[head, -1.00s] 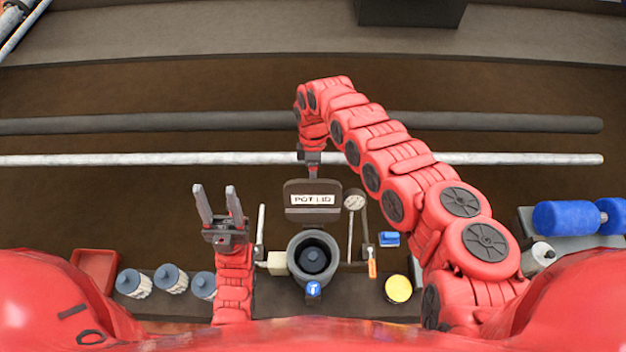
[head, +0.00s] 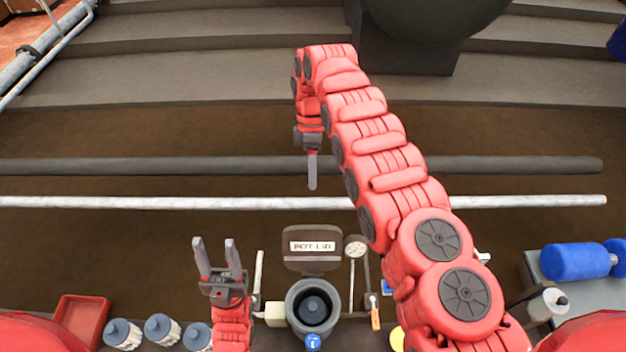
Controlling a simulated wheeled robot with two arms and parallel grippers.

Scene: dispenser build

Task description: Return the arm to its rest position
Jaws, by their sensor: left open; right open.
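My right arm reaches in from the lower right and arches over the bench. Its gripper (head: 312,170) hangs pointing down, empty, above and beyond the pot lid, near the long rails. It is seen edge-on. My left gripper (head: 216,255) points up at the lower left, its two fingers apart with nothing between them. The pot (head: 291,306) stands between the arms with a dark blue-grey piece inside. Its hinged lid (head: 312,263), labelled "POT LID", stands raised behind it, apart from both grippers.
A dial gauge (head: 356,247) stands right of the lid. Several blue-capped pieces (head: 160,327) and a red tray (head: 80,318) are at lower left. A white rail (head: 150,203) and a dark rail (head: 150,166) cross behind. A blue roller (head: 575,263) lies at right.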

